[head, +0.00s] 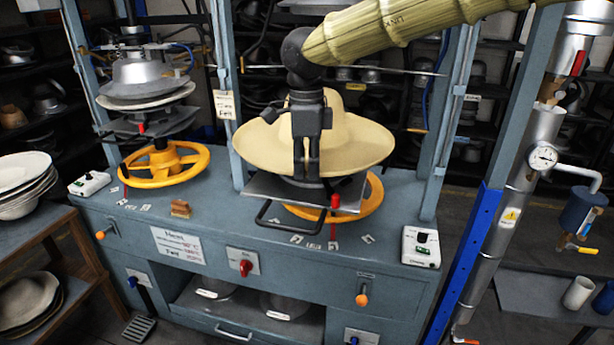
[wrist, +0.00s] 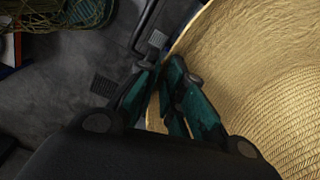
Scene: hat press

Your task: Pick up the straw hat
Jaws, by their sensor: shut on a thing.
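The straw hat (head: 356,145), tan with a wide brim and rounded crown, is at the right-hand press station, above a flat metal plate (head: 340,192). I cannot tell whether it rests there or is slightly raised. My gripper (head: 306,172) comes down in front of the hat, with its fingers at the near brim. In the wrist view the teal fingers (wrist: 160,68) are close together at the brim edge, and the woven hat (wrist: 265,75) fills the right side. The gripper is shut on the brim. My gripper and wrist hide part of the crown.
The blue-grey press bench (head: 215,225) has uprights beside the hat. A yellow handwheel (head: 372,200) lies below it; another press (head: 150,80) stands left. White hats (head: 22,172) are stacked at far left. A pipe with a gauge (head: 543,157) stands right.

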